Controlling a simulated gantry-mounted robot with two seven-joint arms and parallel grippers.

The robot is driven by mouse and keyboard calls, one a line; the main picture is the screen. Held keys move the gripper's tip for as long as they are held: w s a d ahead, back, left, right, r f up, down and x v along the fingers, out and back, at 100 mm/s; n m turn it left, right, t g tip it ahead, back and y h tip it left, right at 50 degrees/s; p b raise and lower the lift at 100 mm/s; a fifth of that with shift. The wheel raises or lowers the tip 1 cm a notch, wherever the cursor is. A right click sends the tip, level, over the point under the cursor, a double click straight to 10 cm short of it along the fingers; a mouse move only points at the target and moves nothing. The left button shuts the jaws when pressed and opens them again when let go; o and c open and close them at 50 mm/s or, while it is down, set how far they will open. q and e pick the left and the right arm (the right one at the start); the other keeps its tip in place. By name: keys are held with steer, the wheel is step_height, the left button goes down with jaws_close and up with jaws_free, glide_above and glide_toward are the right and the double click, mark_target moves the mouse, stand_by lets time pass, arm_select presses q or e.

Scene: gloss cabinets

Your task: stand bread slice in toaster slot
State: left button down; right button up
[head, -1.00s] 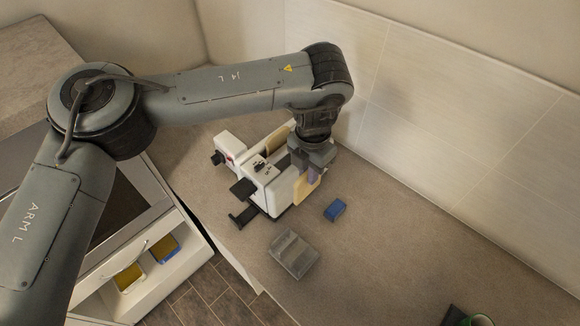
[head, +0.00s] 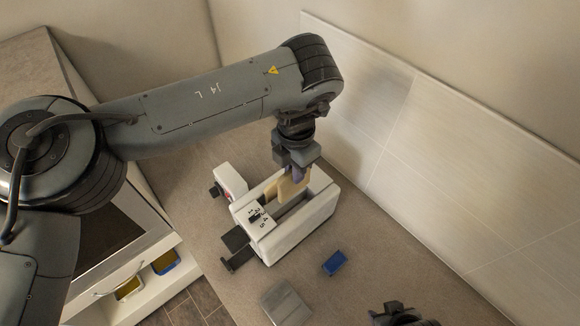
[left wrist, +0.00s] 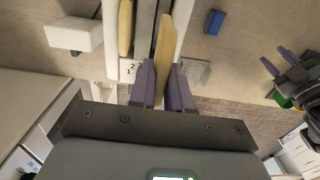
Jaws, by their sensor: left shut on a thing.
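The white toaster (head: 300,228) stands on the counter, with dark levers at its front end. It also shows in the left wrist view (left wrist: 145,25). My left gripper (head: 296,172) is shut on a tan bread slice (head: 291,187), held upright over the toaster. In the left wrist view the held slice (left wrist: 165,50) sits between purple fingers (left wrist: 163,88) and lines up over the toaster's right side. I cannot tell whether its lower edge is inside a slot. Another slice (left wrist: 125,28) stands in the left slot. My right gripper (left wrist: 281,63) appears open and empty, away to the right.
A white block (head: 229,181) stands beside the toaster at the left. A blue block (head: 334,262) and a grey box (head: 286,303) lie on the near counter. The tiled wall (head: 430,160) rises behind. An open drawer (head: 150,283) is below left.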

mark_target(294, 193)
arm_select(q)
steer(key=shift+f+b, duration=0.6)
steer(key=shift+f, duration=0.05)
step_height(294, 193, down, 5)
steer(key=b, duration=0.5)
arm_select(e)
step_height(294, 193, down, 6)
steer(key=shift+s+a+f, duration=0.1)
steer(key=shift+a+f, duration=0.05)
steer(key=shift+f, duration=0.05)
arm_select(q)
steer(key=shift+f, duration=0.2)
arm_select(e)
steer(key=shift+r, duration=0.1)
arm_select(q)
steer(key=shift+f+b, duration=0.3)
steer(key=shift+f, duration=1.4)
arm_select(e)
steer(key=shift+f, duration=0.4)
arm_select(q)
steer(key=c, duration=1)
jaws_free()
